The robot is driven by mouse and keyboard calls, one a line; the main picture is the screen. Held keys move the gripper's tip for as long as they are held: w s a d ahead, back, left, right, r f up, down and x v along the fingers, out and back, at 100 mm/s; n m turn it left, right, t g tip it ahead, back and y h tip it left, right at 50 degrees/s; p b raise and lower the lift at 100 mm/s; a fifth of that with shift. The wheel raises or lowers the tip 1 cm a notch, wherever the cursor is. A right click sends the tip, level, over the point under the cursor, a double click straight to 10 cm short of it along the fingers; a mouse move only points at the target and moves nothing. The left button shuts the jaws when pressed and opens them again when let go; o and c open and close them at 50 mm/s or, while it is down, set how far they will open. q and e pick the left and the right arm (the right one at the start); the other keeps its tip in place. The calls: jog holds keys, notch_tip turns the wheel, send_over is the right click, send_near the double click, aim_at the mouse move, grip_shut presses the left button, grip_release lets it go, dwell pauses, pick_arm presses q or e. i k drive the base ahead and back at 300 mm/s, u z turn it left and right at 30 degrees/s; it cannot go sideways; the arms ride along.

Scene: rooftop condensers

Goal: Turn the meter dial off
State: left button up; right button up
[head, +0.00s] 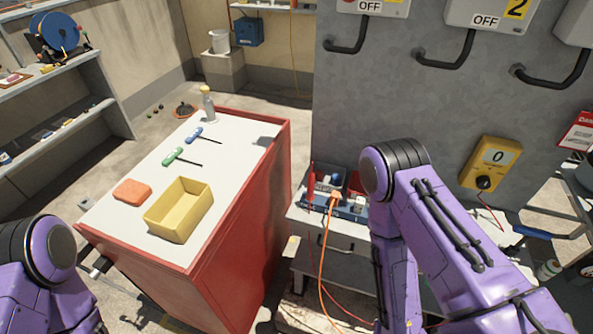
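The yellow meter (491,164) is on the grey wall panel at the right, slightly tilted in the picture. Its pale display reads 0. Its black round dial (484,182) is on the lower part of the face; the pointer's setting is too small to read. A red lead hangs below the meter. Neither gripper shows. My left arm is at the lower left corner, and my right arm rises left of the meter and bends down out of the picture.
A cart with a blue tool tray (347,208) stands under the panel. Lever handles (445,52) marked OFF are above.

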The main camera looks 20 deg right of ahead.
aim_at(483, 182)
jog(key=z, duration=1.9)
jog(key=k, duration=0.5)
jog(key=z, duration=1.6)
jog(key=i, duration=1.05)
jog(key=u, duration=1.05)
